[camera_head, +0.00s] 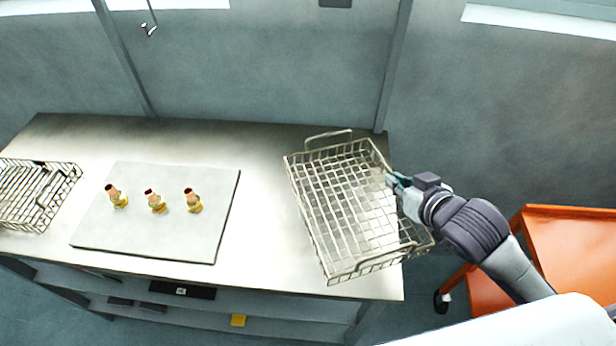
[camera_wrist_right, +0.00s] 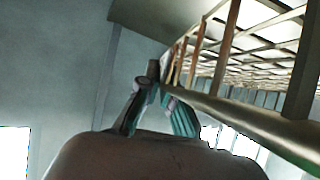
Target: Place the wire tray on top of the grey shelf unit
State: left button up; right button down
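A wire tray (camera_head: 345,205) of pale metal mesh with loop handles is over the right end of a grey bench (camera_head: 268,235) with shelves below. Its near right corner sticks out past the bench's edge; I cannot tell whether it touches the top. My right gripper (camera_head: 393,182) is at the tray's right side. In the right wrist view its fingers (camera_wrist_right: 157,88) close together at the tray's rim (camera_wrist_right: 235,115), seen from below. No separate grey shelf unit stands out. My left gripper is not in view.
A second wire tray (camera_head: 30,195) is at the bench's left end. An orange cart (camera_head: 570,235) stands at the right, near my right arm.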

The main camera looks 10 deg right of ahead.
aim_at(370, 177)
jog(key=shift+w+a, duration=0.2)
jog(key=shift+w, duration=0.15)
jog(key=w+a+f, duration=0.1)
jog(key=w+a+f+p, duration=0.1)
jog(key=w, duration=0.1)
jog(key=w+a+f, duration=0.1)
jog(key=w+f, duration=0.1)
jog(key=shift+w+a+p, duration=0.15)
jog(key=shift+a+p, duration=0.05)
jog(key=shift+p, duration=0.1)
jog(key=w+f, duration=0.1)
jog(key=w+a+f, duration=0.1)
jog(key=shift+w+a, duration=0.15)
jog(key=shift+w, duration=0.25)
jog(key=shift+w+a+f, duration=0.15)
jog(key=shift+w+f, duration=0.1)
jog(key=shift+f, duration=0.15)
notch_tip(370, 177, down, 3)
jog(key=shift+f+p, duration=0.15)
jog(key=shift+p, duration=0.45)
jog(key=shift+f, duration=0.2)
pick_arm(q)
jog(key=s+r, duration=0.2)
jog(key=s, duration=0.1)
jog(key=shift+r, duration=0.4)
